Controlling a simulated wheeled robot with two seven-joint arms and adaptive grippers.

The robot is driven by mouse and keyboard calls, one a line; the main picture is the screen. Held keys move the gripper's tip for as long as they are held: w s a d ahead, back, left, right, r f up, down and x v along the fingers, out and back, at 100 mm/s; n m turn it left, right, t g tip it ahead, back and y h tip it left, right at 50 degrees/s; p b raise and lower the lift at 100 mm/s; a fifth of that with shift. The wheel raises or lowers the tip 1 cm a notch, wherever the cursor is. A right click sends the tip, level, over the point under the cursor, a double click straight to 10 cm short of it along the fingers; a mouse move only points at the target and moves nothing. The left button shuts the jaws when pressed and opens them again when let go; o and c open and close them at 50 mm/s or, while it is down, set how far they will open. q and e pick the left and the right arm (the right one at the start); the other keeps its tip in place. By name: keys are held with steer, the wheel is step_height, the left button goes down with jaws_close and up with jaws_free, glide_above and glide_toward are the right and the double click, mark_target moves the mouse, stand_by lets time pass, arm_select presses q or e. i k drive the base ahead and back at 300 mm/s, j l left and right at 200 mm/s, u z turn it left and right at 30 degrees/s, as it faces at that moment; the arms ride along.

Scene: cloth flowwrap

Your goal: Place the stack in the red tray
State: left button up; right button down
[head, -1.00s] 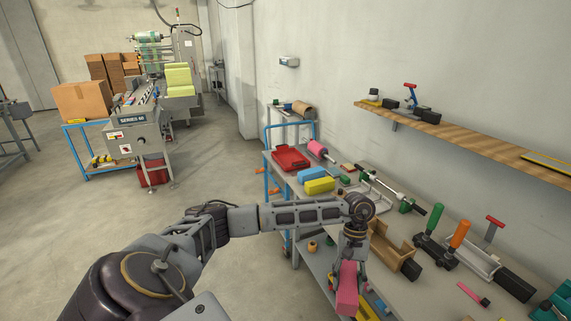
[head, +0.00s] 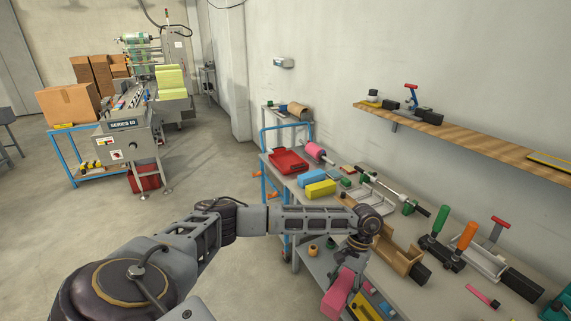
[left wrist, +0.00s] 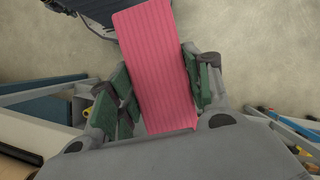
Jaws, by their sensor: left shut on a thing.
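The pink stack (head: 337,293) is a ribbed block of cloth held low beside the front edge of the bench. In the left wrist view the stack (left wrist: 155,65) stands between the green-padded fingers of my left gripper (left wrist: 163,92), which is shut on it. In the head view my left gripper (head: 348,272) is partly hidden beneath my wrist. The red tray (head: 289,162) lies on the far end of the bench, well apart from the stack, and looks empty. My right gripper is not in view.
A wooden box (head: 398,252) and clamps stand along the bench. A wooden shelf (head: 470,140) juts from the wall.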

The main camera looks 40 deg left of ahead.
mark_target(288, 163)
steer(key=i+j, duration=0.1)
steer(key=j, duration=0.35)
steer(key=i+j, duration=0.15)
steer(key=j, duration=0.25)
steer(key=i+j, duration=0.1)
steer(key=j, duration=0.35)
steer(key=i+j, duration=0.15)
steer(key=j, duration=0.3)
steer(key=i+j, duration=0.1)
steer(key=j, duration=0.3)
steer(key=i+j, duration=0.1)
steer(key=j, duration=0.35)
steer(key=i+j, duration=0.15)
steer(key=j, duration=0.3)
steer(key=i+j, duration=0.15)
steer(key=j, duration=0.2)
steer(key=i+j, duration=0.15)
steer(key=j, duration=0.15)
steer(key=i+j+u, duration=0.1)
steer(key=i+j, duration=0.75)
